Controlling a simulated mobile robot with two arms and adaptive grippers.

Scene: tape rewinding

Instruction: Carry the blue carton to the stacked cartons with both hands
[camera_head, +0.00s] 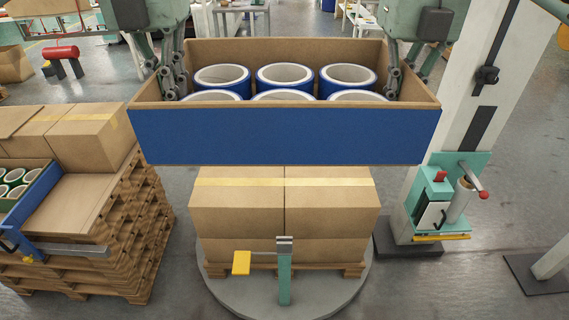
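The blue carton (285,136) is open-topped and holds several blue-and-white tape rolls (285,77). It is up in the air and looks about level. The stacked cartons (284,205) are closed brown boxes with yellow tape, on a pallet on a round grey platform, and appear below the blue carton. My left gripper (173,82) is at the carton's left wall and my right gripper (393,82) at its right wall. Their fingers reach down at the side walls, and the carton is held between them. The outer parts of the fingers are hidden.
At left, a pallet stack (125,235) bears brown boxes and another blue carton (25,200) with green rolls. At right stands a white column (470,110) with a teal wrapping unit (440,205). A post with a yellow pad (241,263) stands in front of the stack.

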